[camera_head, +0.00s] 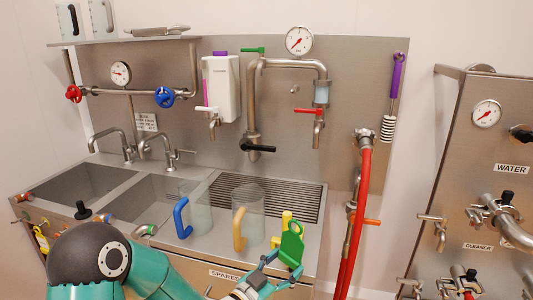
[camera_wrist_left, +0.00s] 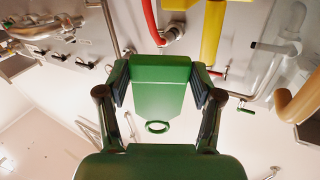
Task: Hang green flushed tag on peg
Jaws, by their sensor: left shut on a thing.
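The green tag (camera_head: 291,250) is in my left gripper (camera_head: 268,277), low in front of the sink counter in the head view. In the left wrist view the green tag (camera_wrist_left: 160,88) lies between the two fingers of the left gripper (camera_wrist_left: 160,82), which touch its sides. A green ring (camera_wrist_left: 157,127) shows at its narrow end. In the head view the tag stands roughly upright and partly covers a yellow piece (camera_head: 286,218). I cannot make out the peg with certainty. My right gripper is in neither view.
A clear jug with a yellow handle (camera_head: 241,229) and one with a blue handle (camera_head: 182,222) stand on the counter near my arm. A red hose (camera_head: 362,190) hangs to the right. A yellow tag (camera_head: 41,239) hangs at the far left. The panel with a WATER label (camera_head: 511,169) stands right.

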